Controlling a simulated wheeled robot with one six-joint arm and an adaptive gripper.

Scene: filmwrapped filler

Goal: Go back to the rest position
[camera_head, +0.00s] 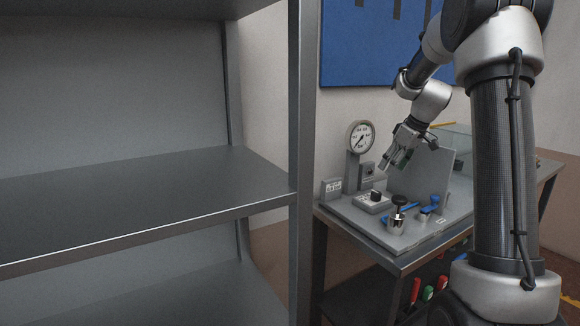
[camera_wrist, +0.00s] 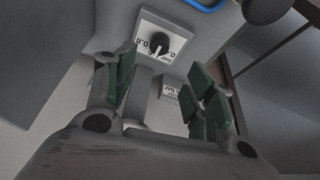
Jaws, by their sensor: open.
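My gripper (camera_head: 395,160) is open and empty, seen in the head view above the grey panel board (camera_head: 410,238) on the bench. In the wrist view my gripper (camera_wrist: 165,85) shows its two green-padded fingers spread apart, with nothing between the pads. Beyond the fingertips is a dial box with a black knob (camera_wrist: 158,44) and a printed scale. The same black knob (camera_head: 376,194) shows in the head view below my gripper, apart from it.
A round gauge (camera_head: 360,137) stands at the board's back left. A metal cylinder with a black knob (camera_head: 397,218) and blue-handled valves (camera_head: 435,201) are on the board. A grey shelf (camera_head: 150,198) fills the left. A blue board (camera_head: 375,40) hangs behind.

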